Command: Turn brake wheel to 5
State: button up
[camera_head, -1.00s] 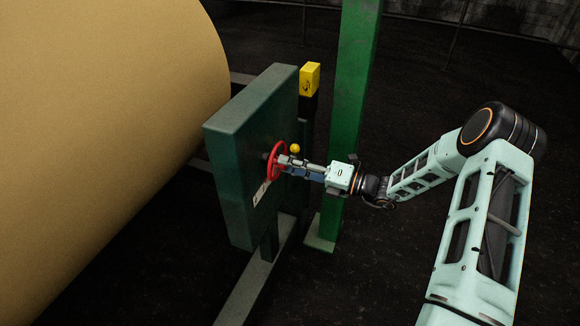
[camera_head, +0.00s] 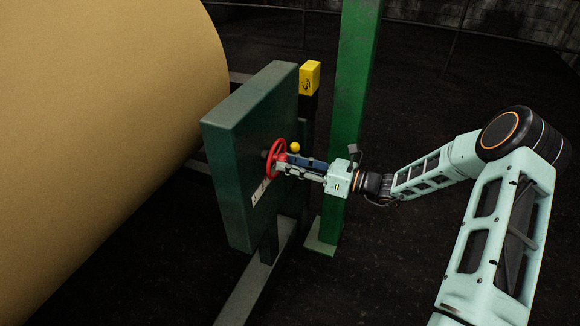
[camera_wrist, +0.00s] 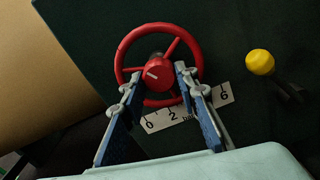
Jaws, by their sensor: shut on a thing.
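The red brake wheel (camera_head: 274,158) is mounted on the face of a dark green box (camera_head: 250,190). In the wrist view the wheel (camera_wrist: 124,50) shows its rim, spokes and a round hub with a short white pointer line. A white scale plate (camera_wrist: 160,122) below it carries 0, 2 and 6; the middle of the scale is partly hidden by a finger. My gripper (camera_wrist: 157,84) reaches the wheel with one finger on each side of the hub, shut on the wheel. The pointer slants toward the upper left, away from the scale. My gripper (camera_head: 286,164) also shows in the head view.
A yellow knob (camera_wrist: 260,62) sticks out right of the wheel. A yellow box (camera_head: 310,78) on a dark post and a green column (camera_head: 352,90) stand behind. A large tan roll (camera_head: 100,120) fills the left. Dark floor lies open in front.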

jog(key=n+b, duration=1.1)
jog(key=n, duration=0.3)
jog(key=n+b, duration=1.2)
jog(key=n, duration=0.3)
jog(key=shift+w+d+r, duration=0.1)
jog(key=shift+r, duration=0.05)
jog(key=n, duration=0.3)
jog(key=shift+r+n, duration=0.1)
jog(key=shift+n, duration=0.3)
jog(key=n, duration=1.7)
jog(key=shift+n, duration=0.3)
jog(key=n, duration=0.3)
jog(key=shift+n, duration=0.4)
jog(key=n, duration=0.4)
jog(key=shift+n, duration=0.3)
jog(key=n, duration=0.4)
jog(key=shift+n, duration=2)
